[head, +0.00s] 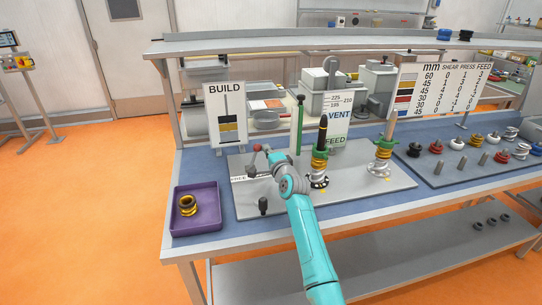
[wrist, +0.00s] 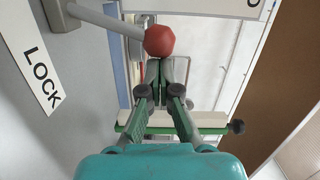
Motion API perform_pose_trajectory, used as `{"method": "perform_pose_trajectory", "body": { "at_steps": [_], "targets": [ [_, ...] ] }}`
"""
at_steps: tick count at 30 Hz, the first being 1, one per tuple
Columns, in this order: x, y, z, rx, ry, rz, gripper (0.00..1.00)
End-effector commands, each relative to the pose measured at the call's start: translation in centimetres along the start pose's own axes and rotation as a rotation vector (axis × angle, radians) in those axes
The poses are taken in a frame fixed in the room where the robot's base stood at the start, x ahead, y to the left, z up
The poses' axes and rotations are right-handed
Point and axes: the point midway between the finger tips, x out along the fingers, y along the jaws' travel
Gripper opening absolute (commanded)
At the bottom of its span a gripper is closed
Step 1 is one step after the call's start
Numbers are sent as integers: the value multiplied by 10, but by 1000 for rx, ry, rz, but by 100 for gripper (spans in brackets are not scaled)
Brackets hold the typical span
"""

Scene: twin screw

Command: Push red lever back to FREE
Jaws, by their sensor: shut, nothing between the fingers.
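The red ball knob of the lever (wrist: 159,41) is just beyond my fingertips in the wrist view. Its grey rod (wrist: 108,20) runs to the upper left, to a pivot at the top edge. In the head view the red knob (head: 257,147) shows small beside my gripper (head: 268,158). My gripper (wrist: 160,66) is shut and empty. Its fingertips are at the near side of the knob, touching or very close; I cannot tell which. A white LOCK label (wrist: 38,68) lies on the grey plate at the left.
A purple tray (head: 219,211) with a yellow-black spring stands left of the grey plate (head: 385,185). A BUILD sign (head: 226,116), a green post (head: 299,127) and spring-loaded posts stand around the lever. Loose parts cover the right plate.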

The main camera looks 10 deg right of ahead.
Motion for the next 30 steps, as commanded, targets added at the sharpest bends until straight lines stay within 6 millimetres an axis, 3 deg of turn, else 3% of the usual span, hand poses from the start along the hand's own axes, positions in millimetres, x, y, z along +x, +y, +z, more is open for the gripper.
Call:
{"method": "perform_pose_trajectory", "body": {
  "at_steps": [12, 30],
  "targets": [
    [5, -20, 37, -394, -3, 52, 0],
    [11, -21, 85, -854, -2, 115, 0]
  ]
}}
